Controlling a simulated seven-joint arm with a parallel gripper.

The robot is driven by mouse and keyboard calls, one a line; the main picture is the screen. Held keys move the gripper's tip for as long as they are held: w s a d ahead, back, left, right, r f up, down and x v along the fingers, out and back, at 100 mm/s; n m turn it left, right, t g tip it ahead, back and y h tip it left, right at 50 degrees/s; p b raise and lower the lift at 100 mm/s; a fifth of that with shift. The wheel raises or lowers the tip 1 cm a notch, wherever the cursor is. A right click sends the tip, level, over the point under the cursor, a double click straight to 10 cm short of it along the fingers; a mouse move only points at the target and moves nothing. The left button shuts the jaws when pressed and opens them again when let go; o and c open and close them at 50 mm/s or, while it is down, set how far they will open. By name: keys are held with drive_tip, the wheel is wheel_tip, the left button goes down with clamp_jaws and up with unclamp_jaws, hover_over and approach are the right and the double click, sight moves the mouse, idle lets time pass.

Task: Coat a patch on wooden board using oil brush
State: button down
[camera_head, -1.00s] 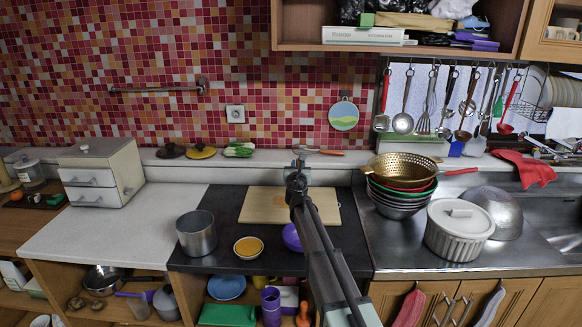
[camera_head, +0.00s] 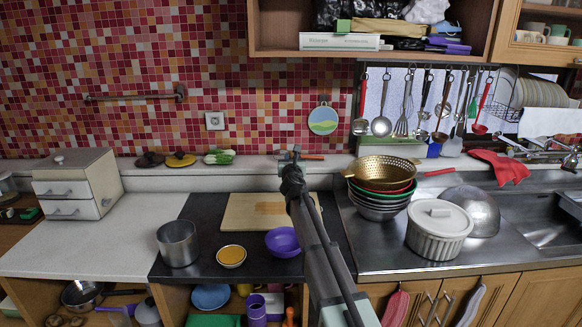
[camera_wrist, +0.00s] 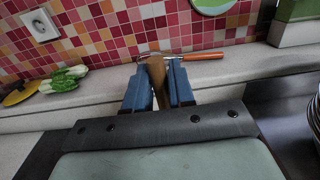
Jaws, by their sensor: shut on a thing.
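The wooden board (camera_head: 240,212) lies on the dark counter section, with a darker brown patch (camera_head: 270,208) on its surface. My gripper (camera_head: 291,157) is raised beyond the board, near the back ledge in the head view. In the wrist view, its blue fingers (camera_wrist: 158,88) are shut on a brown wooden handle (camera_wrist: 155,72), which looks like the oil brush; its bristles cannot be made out. A small bowl of orange-yellow liquid (camera_head: 231,255), likely the oil, stands in front of the board.
A steel pot (camera_head: 178,243) and a purple bowl (camera_head: 283,241) stand near the board. Stacked bowls under a gold colander (camera_head: 386,170) and a white lidded pot (camera_head: 440,226) are to the right. An orange-handled utensil (camera_wrist: 203,56) lies on the back ledge.

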drive_tip(key=shift+r, duration=1.5)
